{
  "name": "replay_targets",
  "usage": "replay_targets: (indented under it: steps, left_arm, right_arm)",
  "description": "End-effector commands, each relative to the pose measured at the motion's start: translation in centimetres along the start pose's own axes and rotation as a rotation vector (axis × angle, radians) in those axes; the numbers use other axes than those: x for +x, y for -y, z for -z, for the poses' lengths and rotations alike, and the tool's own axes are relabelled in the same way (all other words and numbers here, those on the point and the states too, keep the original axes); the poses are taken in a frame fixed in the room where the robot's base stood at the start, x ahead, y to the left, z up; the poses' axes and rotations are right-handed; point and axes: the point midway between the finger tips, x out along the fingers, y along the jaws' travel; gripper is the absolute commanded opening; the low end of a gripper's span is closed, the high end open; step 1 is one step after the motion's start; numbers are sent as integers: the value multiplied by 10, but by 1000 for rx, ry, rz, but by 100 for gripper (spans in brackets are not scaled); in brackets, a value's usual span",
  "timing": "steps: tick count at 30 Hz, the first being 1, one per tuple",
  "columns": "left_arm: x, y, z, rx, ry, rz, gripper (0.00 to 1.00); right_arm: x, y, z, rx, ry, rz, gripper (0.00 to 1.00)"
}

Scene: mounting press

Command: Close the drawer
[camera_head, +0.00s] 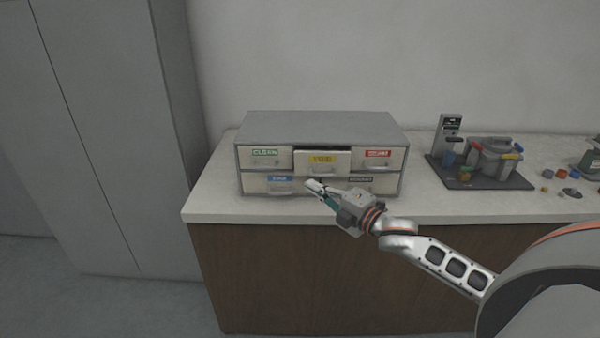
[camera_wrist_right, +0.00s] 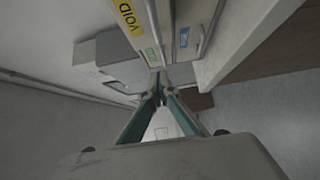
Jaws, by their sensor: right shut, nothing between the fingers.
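A grey drawer cabinet (camera_head: 320,127) stands on the counter with two rows of labelled cream drawers. The upper middle drawer with the yellow VOID label (camera_head: 322,160) stands out a little from its neighbours. Its label also shows in the right wrist view (camera_wrist_right: 129,17). The other visible drawers, such as the green-labelled CLEAN drawer (camera_head: 265,157), look flush. My right gripper (camera_head: 312,186) is shut and empty, in front of the lower row and just below the VOID drawer. It hides part of the lower middle. I cannot tell whether it touches the cabinet. My left gripper is not in view.
A dark tray (camera_head: 515,181) with a grey container and a small upright device stands right of the cabinet. Several small coloured pieces (camera_head: 561,174) lie farther right. A tall grey locker (camera_head: 85,120) stands at left. The counter's left front corner (camera_head: 205,207) is clear.

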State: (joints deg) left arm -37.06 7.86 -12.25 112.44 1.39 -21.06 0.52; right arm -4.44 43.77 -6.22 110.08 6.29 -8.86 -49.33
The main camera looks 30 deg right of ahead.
Motion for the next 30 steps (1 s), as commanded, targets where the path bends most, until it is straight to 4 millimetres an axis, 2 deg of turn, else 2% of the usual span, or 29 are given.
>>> replay_targets:
  steps: [10,15,21,30]
  left_arm:
    - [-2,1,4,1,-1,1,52]
    - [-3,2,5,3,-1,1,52]
    - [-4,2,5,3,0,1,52]
    - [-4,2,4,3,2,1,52]
  right_arm:
    - [54,-2,0,1,0,-3,0]
    - [71,-1,-17,1,0,0,0]
    - [80,0,-26,2,-1,0,0]
    - [81,0,-28,2,-1,0,0]
